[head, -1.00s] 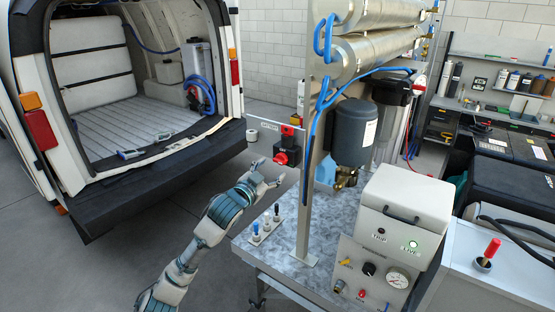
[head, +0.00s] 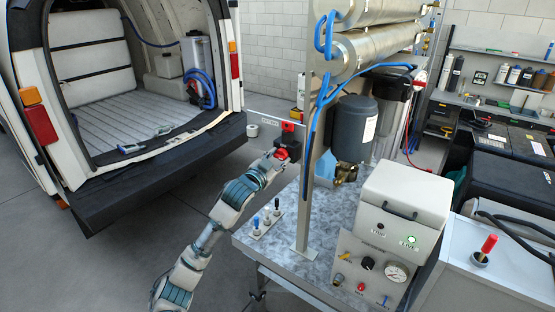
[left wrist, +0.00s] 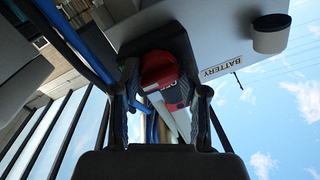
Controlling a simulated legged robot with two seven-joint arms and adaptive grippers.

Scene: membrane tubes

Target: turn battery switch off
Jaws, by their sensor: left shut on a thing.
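The battery switch is a dark box with a red knob on a plate fixed to the metal post. In the head view its dark body (head: 292,139) shows just beyond my left gripper (head: 277,158), whose fingers are at the red knob. In the left wrist view the red knob (left wrist: 160,72) sits between the two fingers of my left gripper (left wrist: 163,105), which is shut on it. The plate marked BATTERY (left wrist: 225,68) is beside it. Part of the knob and its pointing direction are hidden by the fingers. My right gripper is not in view.
The metal post (head: 308,180) stands close right of the switch. A control box (head: 403,205) with a lit green lamp stands at right. The open van (head: 130,100) is at left.

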